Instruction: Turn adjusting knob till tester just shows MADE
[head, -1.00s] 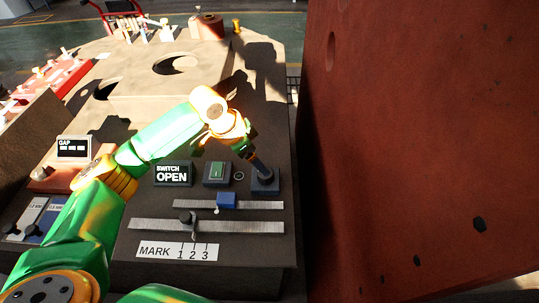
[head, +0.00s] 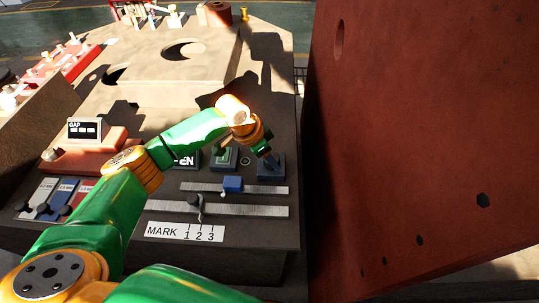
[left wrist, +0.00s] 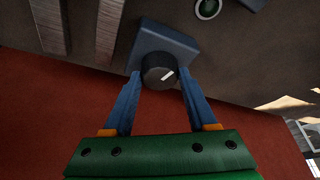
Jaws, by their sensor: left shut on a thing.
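The adjusting knob (left wrist: 159,72) is a round dark knob with a white pointer line, on a blue-grey block (left wrist: 172,41). In the head view the block (head: 277,171) stands at the right end of the panel. My left gripper (left wrist: 160,78) is shut on the knob, one blue finger on each side. In the head view the left gripper (head: 269,157) reaches down to the block and hides the knob. The tester display (head: 186,160) is partly hidden behind my left arm; only the letters "EN" show. My right gripper is not in view.
A green-faced box (head: 222,158) and a small ring (head: 245,161) sit beside the block. A rail with a blue slider (head: 233,184) and a longer bar (head: 250,211) lie in front, above a MARK 1 2 3 label (head: 185,232). A large red wall (head: 420,130) stands close on the right.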

